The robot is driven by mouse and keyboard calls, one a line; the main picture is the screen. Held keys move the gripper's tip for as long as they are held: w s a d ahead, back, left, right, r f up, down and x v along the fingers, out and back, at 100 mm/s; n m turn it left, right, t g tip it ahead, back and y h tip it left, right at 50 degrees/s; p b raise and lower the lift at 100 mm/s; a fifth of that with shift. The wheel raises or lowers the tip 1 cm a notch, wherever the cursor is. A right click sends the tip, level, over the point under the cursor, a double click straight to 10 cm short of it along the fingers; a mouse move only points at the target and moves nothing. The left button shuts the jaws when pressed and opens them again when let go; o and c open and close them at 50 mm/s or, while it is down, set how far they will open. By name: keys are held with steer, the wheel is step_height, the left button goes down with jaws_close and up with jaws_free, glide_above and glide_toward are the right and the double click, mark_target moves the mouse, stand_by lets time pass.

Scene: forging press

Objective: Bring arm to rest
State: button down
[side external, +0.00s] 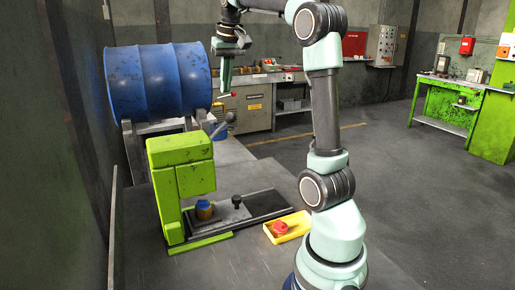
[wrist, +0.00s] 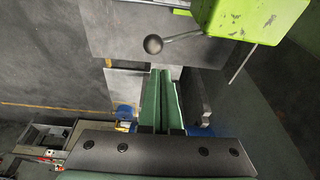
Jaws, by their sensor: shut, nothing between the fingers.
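My gripper (side external: 227,88) hangs pointing down, high above the table, in front of the blue drum and above the press lever in the side external view. In the wrist view its two green fingers (wrist: 162,98) lie close together, shut with nothing between them. The green press (side external: 182,180) stands on the table, below and to the left of my gripper in the side view. A blue-topped piece (side external: 204,209) sits at the press. The press shows only in part in the wrist view (wrist: 240,18), with its lever knob (wrist: 153,44) nearby.
A yellow tray (side external: 299,221) with a red object (side external: 280,228) in it lies on the table (side external: 240,262) near my base. The blue drum (side external: 160,82) rests on a stand behind the press. The lever (side external: 229,117) sticks up from the press. A green workbench (side external: 443,105) stands far right.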

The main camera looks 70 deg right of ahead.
steer(key=s+a+f+n+t, duration=0.1)
steer(key=a+f+n, duration=0.2)
steer(key=a, duration=0.6)
steer(key=s+a+f+n+t+y, duration=0.1)
steer(key=s+a+f+n, duration=0.1)
steer(key=a+f, duration=0.3)
steer(key=s+a+f+n+t, duration=0.1)
steer(key=s+a+f+n, duration=0.1)
steer(key=a, duration=1.1)
step_height(320, 180, down, 3)
steer(key=shift+s+a+r+n+y, duration=0.15)
steer(key=shift+s+a+n+y, duration=0.2)
steer(key=shift+n, duration=0.45)
steer(key=c, duration=1.5)
jaws_free()
steer(key=shift+w, duration=0.1)
steer(key=shift+c, duration=0.2)
